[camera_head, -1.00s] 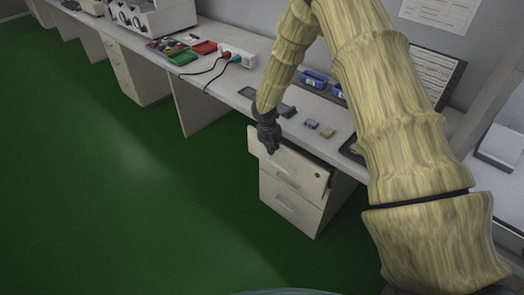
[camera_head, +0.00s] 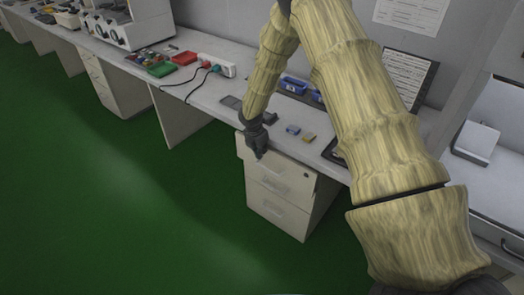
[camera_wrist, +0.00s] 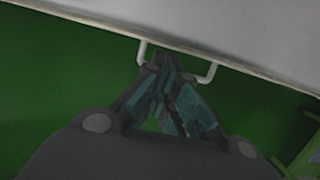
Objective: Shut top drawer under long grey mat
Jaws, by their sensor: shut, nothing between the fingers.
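A flat grey strip that looks like the long grey mat (camera_head: 231,102) lies on the bench above, partly hidden by my arm. My gripper (camera_head: 260,155) is shut and empty, pointing down at the drawer's front. In the wrist view its fingertips (camera_wrist: 158,60) are at the white bar handle (camera_wrist: 207,75), between its two ends, close to the drawer's pale edge (camera_wrist: 240,62). Contact is unclear.
Two lower drawers (camera_head: 278,208) stand closed beneath. On the bench are small blue and yellow blocks (camera_head: 309,138), blue bins (camera_head: 293,85), red and green trays (camera_head: 160,69) and a power strip (camera_head: 216,65). The green floor (camera_head: 120,200) in front is clear.

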